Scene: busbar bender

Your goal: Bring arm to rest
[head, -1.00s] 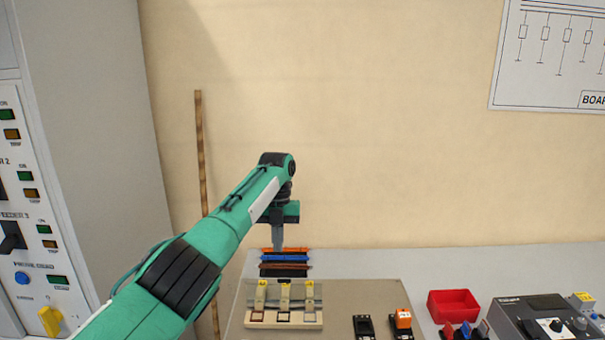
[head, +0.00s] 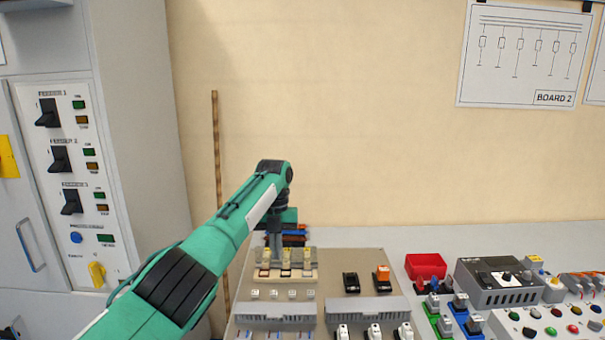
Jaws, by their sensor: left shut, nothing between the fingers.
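My left arm comes in from the lower left in green and black. Its left gripper (head: 277,250) points down over the back left of the beige board (head: 335,275). The fingers look shut with nothing held, and they hang in front of the stacked coloured bars (head: 296,236) at the back, partly hiding them. The fingertips are near the row of cream fuse-like holders (head: 287,272); I cannot tell whether they touch. My right gripper is not in view.
A grey cabinet with black switches (head: 60,158) stands at the left. A red bin (head: 426,266), a grey device (head: 498,281) and a button panel (head: 553,325) stand right of the board. A wooden pole (head: 217,190) leans by the wall.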

